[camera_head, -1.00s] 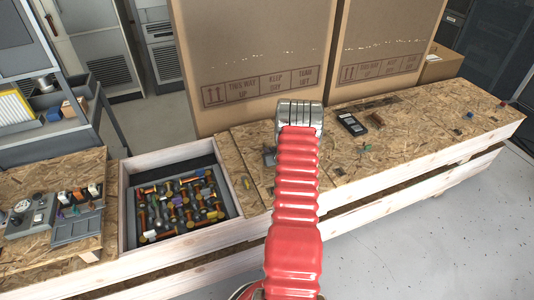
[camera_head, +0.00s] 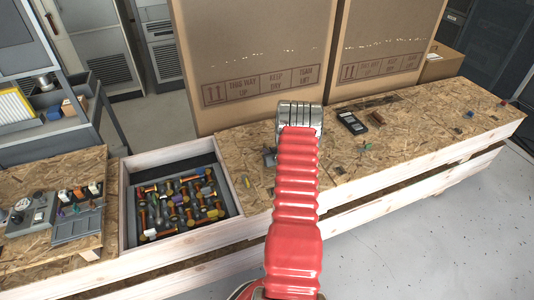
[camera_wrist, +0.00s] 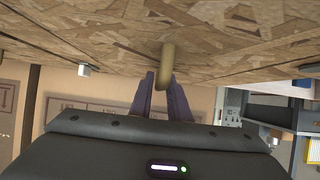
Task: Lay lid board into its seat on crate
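The crate (camera_head: 128,215) has pale wooden walls and a top of chipboard. Its open bay at the left shows a tray of colourful parts. In the wrist view, a chipboard surface (camera_wrist: 90,35), apparently the lid board, fills the top. A tan curved handle (camera_wrist: 167,62) sticks out from it. My gripper (camera_wrist: 165,78) has its two dark fingers on either side of this handle, seemingly shut on it. In the head view my red arm hides the gripper and part of the board. I cannot tell from these frames whether the board is fully flush.
Two big cardboard boxes (camera_head: 255,55) stand behind the crate. A panel with knobs (camera_head: 30,213) is at the left. Grey floor is free at the lower right.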

